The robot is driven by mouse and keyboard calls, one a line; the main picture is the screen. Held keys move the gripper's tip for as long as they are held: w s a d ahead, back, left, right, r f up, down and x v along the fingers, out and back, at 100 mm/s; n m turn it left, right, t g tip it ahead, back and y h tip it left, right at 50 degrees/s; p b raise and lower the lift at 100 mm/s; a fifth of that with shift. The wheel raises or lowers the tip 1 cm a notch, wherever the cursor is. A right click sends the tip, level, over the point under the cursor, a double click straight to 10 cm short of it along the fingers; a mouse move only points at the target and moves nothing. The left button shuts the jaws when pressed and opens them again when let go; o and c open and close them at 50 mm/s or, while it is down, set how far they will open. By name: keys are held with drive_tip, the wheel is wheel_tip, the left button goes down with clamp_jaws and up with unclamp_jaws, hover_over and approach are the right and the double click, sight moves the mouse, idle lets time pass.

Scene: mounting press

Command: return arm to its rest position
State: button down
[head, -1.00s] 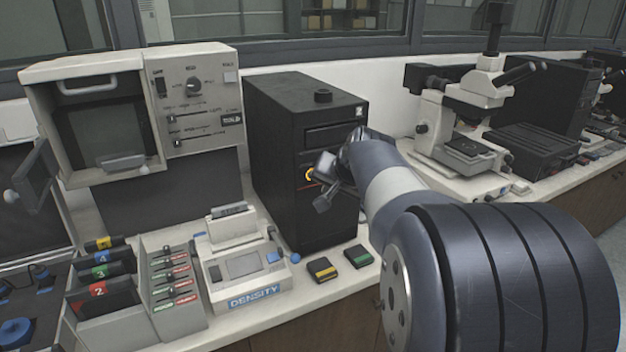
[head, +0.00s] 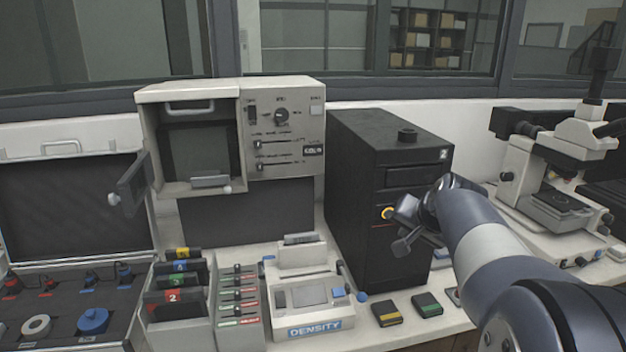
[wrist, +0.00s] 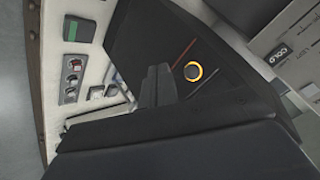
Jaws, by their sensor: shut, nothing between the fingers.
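My gripper (head: 404,226) is in front of the black tower unit (head: 345,190), beside its round button with a lit orange ring (head: 387,213). The gripper is shut and holds nothing. My arm reaches in from the lower right of the head view. In the wrist view the shut fingers (wrist: 158,88) show near the middle, with the lit ring (wrist: 193,71) just right of them. I cannot tell whether the fingertips touch the tower.
A density device (head: 307,300), a rack of numbered cartridges (head: 178,290) and an open case (head: 75,265) stand left of the tower. A grey panel unit (head: 285,120) is behind them. Two small boxes (head: 386,313) lie in front. A microscope (head: 545,165) stands at the right.

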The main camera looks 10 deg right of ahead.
drive_tip(key=shift+s+d+b, duration=0.1)
drive_tip(key=shift+s+b, duration=0.65)
drive_tip(key=shift+s, duration=1.45)
